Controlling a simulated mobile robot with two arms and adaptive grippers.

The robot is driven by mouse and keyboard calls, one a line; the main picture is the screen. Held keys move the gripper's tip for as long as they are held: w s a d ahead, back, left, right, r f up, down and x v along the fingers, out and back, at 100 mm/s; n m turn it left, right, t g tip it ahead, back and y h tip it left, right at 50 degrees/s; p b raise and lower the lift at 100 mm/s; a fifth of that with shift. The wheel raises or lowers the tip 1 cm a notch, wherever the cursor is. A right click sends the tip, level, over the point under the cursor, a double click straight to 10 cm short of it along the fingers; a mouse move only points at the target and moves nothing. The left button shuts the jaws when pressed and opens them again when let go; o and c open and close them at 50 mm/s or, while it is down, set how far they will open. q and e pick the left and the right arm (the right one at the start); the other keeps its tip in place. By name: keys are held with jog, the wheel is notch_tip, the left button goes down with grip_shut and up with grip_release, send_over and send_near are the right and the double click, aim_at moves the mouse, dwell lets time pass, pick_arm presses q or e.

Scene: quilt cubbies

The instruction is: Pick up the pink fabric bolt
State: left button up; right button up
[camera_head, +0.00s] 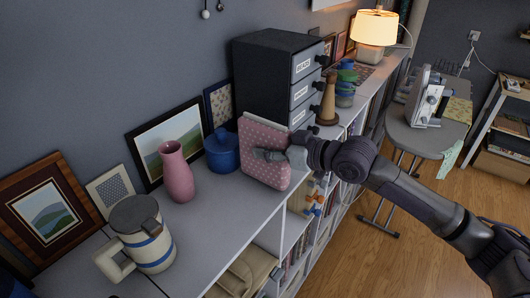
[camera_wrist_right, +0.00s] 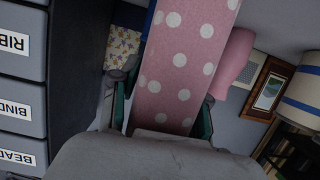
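The pink fabric bolt (camera_head: 266,137), with white dots, stands upright at the front edge of the white shelf top (camera_head: 232,208), beside the dark drawer unit. My right gripper (camera_head: 262,155) reaches it from the right, with one finger flat along its near face. In the right wrist view, the bolt (camera_wrist_right: 178,62) lies between both fingers of the right gripper (camera_wrist_right: 160,92), and their pads appear to press on both faces. The far finger is hidden in the head view. I cannot tell whether the bolt's bottom touches the shelf. My left gripper is not in view.
The dark drawer unit (camera_head: 266,75) stands close behind and right of the bolt. A blue pot (camera_head: 222,153), a pink vase (camera_head: 176,172) and a striped jug (camera_head: 146,238) stand to its left. Framed pictures lean on the wall. Open floor (camera_head: 375,255) lies in front.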

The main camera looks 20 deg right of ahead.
grip_shut()
jog(key=shift+r, duration=0.2)
